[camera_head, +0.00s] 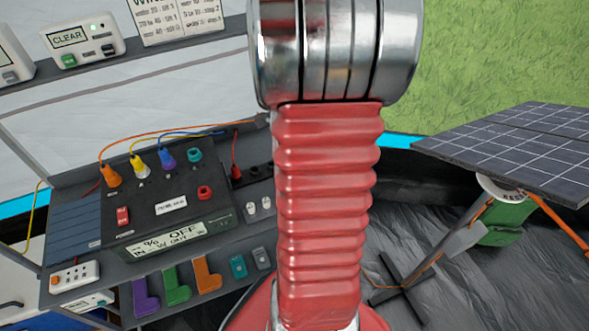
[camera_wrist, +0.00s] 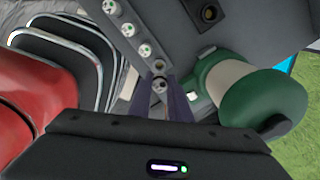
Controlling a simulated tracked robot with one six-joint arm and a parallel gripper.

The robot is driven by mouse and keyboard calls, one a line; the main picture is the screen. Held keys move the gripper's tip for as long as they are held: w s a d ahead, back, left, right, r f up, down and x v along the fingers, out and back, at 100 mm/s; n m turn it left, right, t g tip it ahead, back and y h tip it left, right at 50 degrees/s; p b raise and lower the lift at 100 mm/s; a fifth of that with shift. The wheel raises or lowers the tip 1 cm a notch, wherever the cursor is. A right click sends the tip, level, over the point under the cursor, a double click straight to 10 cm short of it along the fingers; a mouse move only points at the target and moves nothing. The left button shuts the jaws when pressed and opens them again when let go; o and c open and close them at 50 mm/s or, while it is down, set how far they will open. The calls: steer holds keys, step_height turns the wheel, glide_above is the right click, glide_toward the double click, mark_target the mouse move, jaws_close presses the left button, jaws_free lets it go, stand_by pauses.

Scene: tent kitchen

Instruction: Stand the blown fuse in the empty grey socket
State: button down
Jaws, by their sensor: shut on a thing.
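In the wrist view my gripper (camera_wrist: 162,90) has its two dark purple-grey fingers close together on a small fuse (camera_wrist: 161,82), whose round grey end shows between the fingertips. Just beyond it is a small grey ring, which looks like the empty socket (camera_wrist: 159,66), at the end of a row. The fuse's end appears very near this ring; I cannot tell whether they touch. The fuse's lower part is hidden by the fingers. My gripper is out of sight in the head view, where my red arm covers the middle.
Several pale fuses with green marks (camera_wrist: 127,29) line up beyond the socket. A large green and cream cylinder (camera_wrist: 265,97) stands close on the right. Black chrome-edged shapes (camera_wrist: 70,60) lie left. The head view shows a control panel (camera_head: 150,200) with cables and a solar panel (camera_head: 500,150).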

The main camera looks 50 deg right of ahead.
steer(key=shift+f, duration=0.15)
steer(key=shift+s+f, duration=0.1)
steer(key=shift+f, duration=1.95)
steer(key=shift+f, duration=1.45)
stand_by(1.2)
steer(key=c, duration=1.6)
jaws_free()
steer(key=shift+o, duration=0.2)
steer(key=shift+r, duration=0.1)
